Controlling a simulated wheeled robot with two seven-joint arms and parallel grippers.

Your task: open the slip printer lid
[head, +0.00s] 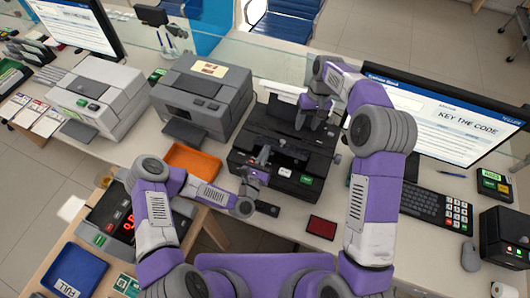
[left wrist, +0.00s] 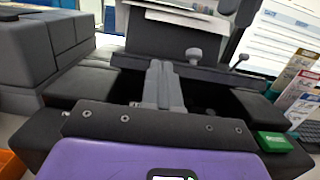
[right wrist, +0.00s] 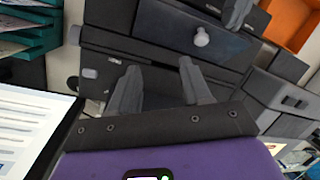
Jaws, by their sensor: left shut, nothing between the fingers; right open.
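The slip printer is a wide black machine (head: 240,160) in the middle of the counter, with a dark recess in its front half and a green button at its front. Its dark lid panel (right wrist: 150,50) carries a pale round knob (left wrist: 193,55); the knob also shows in the right wrist view (right wrist: 200,37). I cannot tell how far the lid is raised. My left gripper (head: 262,155) is shut and empty over the recess, in front of the knob. My right gripper (head: 308,122) is open above the printer's back right, its fingers (right wrist: 158,85) apart with the knob beyond them.
A grey printer (head: 205,95) and a white one (head: 98,95) stand to the left. An orange tray (head: 192,160) lies beside the black machine. A monitor (head: 440,120) and keyboard (head: 437,208) are close on the right. A red pad (head: 322,227) lies in front.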

